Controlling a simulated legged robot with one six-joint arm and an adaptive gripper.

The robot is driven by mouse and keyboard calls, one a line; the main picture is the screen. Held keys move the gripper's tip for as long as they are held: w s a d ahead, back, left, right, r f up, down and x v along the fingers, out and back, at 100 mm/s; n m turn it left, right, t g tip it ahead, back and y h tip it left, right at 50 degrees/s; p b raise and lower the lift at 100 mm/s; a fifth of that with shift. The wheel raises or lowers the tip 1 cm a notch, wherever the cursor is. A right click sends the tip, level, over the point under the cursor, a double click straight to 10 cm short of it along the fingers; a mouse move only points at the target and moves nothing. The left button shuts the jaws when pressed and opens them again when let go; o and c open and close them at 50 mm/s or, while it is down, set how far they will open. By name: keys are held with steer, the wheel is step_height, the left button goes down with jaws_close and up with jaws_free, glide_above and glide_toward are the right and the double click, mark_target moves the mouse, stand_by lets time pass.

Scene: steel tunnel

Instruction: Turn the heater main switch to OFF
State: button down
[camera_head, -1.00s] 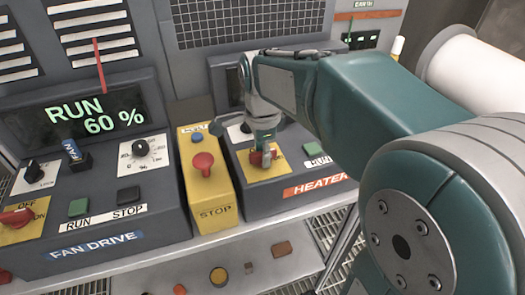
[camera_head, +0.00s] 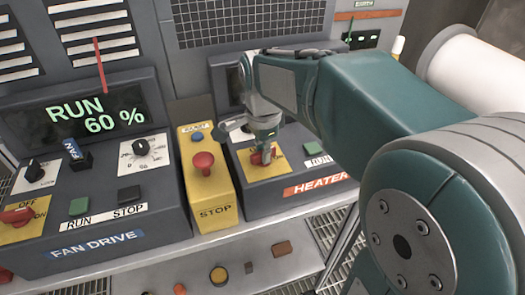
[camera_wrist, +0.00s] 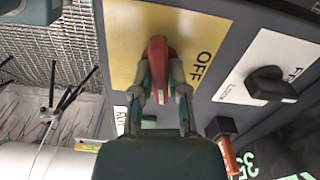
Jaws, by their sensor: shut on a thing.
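The heater main switch is a red handle (camera_head: 256,158) on a yellow plate (camera_head: 282,162) at the left of the heater box (camera_head: 285,198). In the wrist view the red handle (camera_wrist: 158,60) runs up and down the picture, with the printed word OFF (camera_wrist: 203,69) on the plate to its right. My gripper (camera_head: 266,157) is over the switch. In the wrist view my gripper (camera_wrist: 161,88) has a finger on each side of the handle and is shut on it. The fingers and palm hide part of the plate, and no ON label shows there.
Left of the heater box stands a yellow box with a red STOP button (camera_head: 203,163). The fan drive box (camera_head: 95,215) with its own red switch (camera_head: 15,216) is farther left. A black knob (camera_wrist: 270,84) is beside the yellow plate in the wrist view.

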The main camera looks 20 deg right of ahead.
steer(key=n, duration=0.4)
steer(key=shift+n, duration=0.3)
steer(key=n, duration=0.3)
steer(key=shift+n, duration=0.3)
steer(key=n, duration=0.3)
steer(key=shift+n, duration=0.3)
steer(key=shift+w+n, duration=0.1)
steer(key=shift+n, duration=1.7)
steer(key=shift+r, duration=0.1)
steer(key=c, duration=0.6)
jaws_free()
steer(key=shift+c, duration=0.2)
